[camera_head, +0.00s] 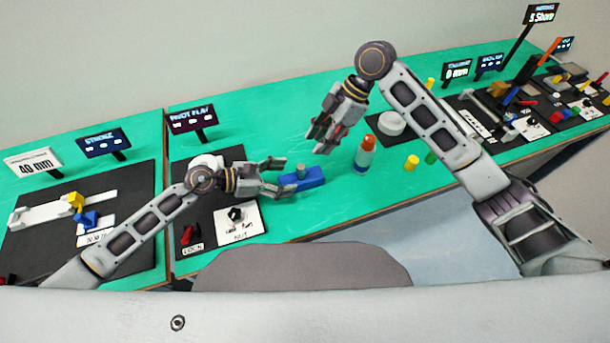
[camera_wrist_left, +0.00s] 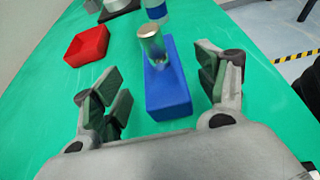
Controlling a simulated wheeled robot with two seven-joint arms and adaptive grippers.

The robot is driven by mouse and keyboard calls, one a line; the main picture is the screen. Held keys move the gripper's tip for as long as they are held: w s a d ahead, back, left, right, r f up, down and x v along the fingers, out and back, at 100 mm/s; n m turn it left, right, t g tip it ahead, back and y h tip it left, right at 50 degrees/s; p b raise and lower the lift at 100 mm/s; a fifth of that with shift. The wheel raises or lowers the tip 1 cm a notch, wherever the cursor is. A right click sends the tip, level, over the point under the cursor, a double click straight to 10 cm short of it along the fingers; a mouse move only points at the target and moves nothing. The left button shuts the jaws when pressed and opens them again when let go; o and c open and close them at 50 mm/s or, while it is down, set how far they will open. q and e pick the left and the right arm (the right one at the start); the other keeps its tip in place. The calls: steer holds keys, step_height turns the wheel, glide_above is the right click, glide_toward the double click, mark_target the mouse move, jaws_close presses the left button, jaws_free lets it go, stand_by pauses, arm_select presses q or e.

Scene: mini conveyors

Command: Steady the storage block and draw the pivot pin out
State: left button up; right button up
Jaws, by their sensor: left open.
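The blue storage block (camera_head: 305,182) lies on the green table in front of my left gripper. A grey metal pin (camera_head: 301,171) stands upright at the block's far end in the left wrist view (camera_wrist_left: 151,45); I cannot tell how deep it sits. My left gripper (camera_head: 281,177) is open, with its fingers on either side of the block's near end (camera_wrist_left: 168,97) and gaps between them and its sides. My right gripper (camera_head: 320,146) hangs above the table, behind and to the right of the block, apart from the pin. Its finger gap is unclear.
A bottle with an orange top (camera_head: 364,155) stands right of the block. A white disc (camera_head: 391,123) and yellow cylinder (camera_head: 411,162) are further right. Black mats (camera_head: 180,230) lie left.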

mark_target(297, 178)
arm_select(q)
steer(key=shift+x, duration=3.65)
steer(key=c, duration=1)
steer(key=shift+a+f, duration=0.1)
steer(key=shift+f, duration=0.15)
